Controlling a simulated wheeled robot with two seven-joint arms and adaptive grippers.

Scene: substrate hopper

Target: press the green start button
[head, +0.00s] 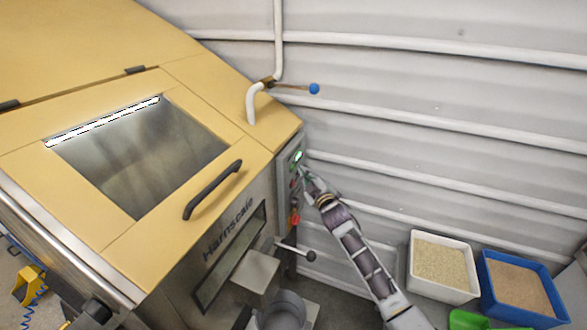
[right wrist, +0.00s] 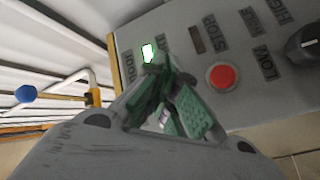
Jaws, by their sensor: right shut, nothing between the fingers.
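In the head view the green light (head: 299,155) shows on the panel at the hopper's right side. My right gripper (head: 306,176) is shut and empty, its tips close to the panel just below the light. My left gripper is not in view.
A red stop button (right wrist: 222,77) and a black knob (right wrist: 303,43) sit beside the green button. A blue-ended lever (head: 314,88) sticks out above the panel. A white bin (head: 412,262) and a blue bin (head: 487,290) stand at the lower right.

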